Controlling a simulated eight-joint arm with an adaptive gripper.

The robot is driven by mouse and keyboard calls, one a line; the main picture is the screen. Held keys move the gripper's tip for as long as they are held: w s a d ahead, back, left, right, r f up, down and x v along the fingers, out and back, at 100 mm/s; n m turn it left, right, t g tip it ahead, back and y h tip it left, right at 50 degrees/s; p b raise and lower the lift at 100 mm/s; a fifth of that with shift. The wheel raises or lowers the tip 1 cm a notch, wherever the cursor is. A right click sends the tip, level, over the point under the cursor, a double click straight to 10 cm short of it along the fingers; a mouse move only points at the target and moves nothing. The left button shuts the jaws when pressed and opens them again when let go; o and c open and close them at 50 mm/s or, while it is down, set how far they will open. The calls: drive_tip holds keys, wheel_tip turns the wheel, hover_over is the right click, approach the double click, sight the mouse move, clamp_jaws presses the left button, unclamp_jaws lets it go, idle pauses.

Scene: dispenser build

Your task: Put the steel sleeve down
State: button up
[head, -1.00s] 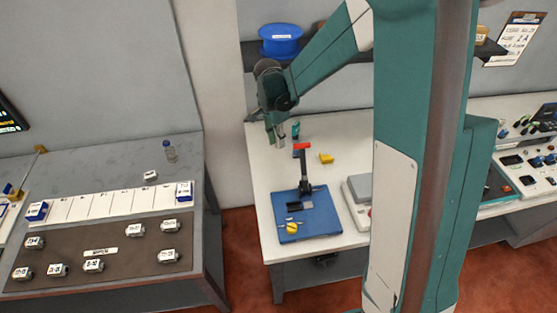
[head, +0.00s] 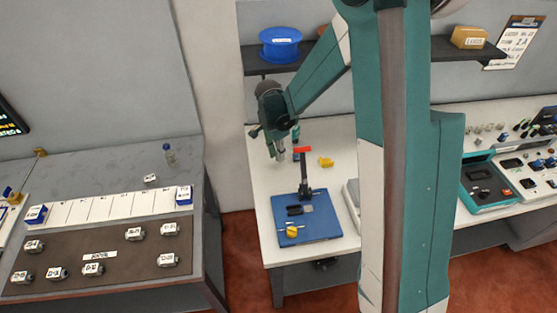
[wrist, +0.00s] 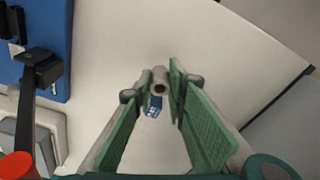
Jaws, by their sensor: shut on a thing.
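My gripper (wrist: 161,90) is shut on the steel sleeve (wrist: 161,80), a short grey tube with a dark bore, pinched between the fingertips in the wrist view. In the head view my gripper (head: 276,152) is over the far left part of the white table (head: 335,140), with the sleeve (head: 281,156) a small grey shape at its tips. A small blue block with a white label (wrist: 153,106) shows just past the sleeve in the wrist view. I cannot tell whether the sleeve touches the table.
A blue base plate (head: 322,230) with a dark, red-topped lever post (head: 304,175) stands nearer. A yellow block (head: 326,162) lies to the right of the gripper. In the wrist view, white tabletop (wrist: 215,50) beside the gripper is clear up to its edge.

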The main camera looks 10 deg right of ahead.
drive_tip(key=shift+f, duration=1.95)
drive_tip(key=shift+f, duration=0.15)
drive_tip(key=o, duration=0.9)
drive_tip(key=shift+r, duration=0.25)
drive_tip(key=shift+s+a+r, duration=0.1)
drive_tip(key=shift+a+r, duration=0.1)
drive_tip(key=shift+r, duration=1.75)
drive_tip(key=shift+s+a+r, duration=0.1)
drive_tip(key=shift+a+r, duration=0.15)
drive_tip(key=shift+r, duration=1.75)
drive_tip(key=shift+s+a+r, duration=0.1)
drive_tip(key=shift+a+r, duration=0.1)
drive_tip(key=shift+r, duration=1.75)
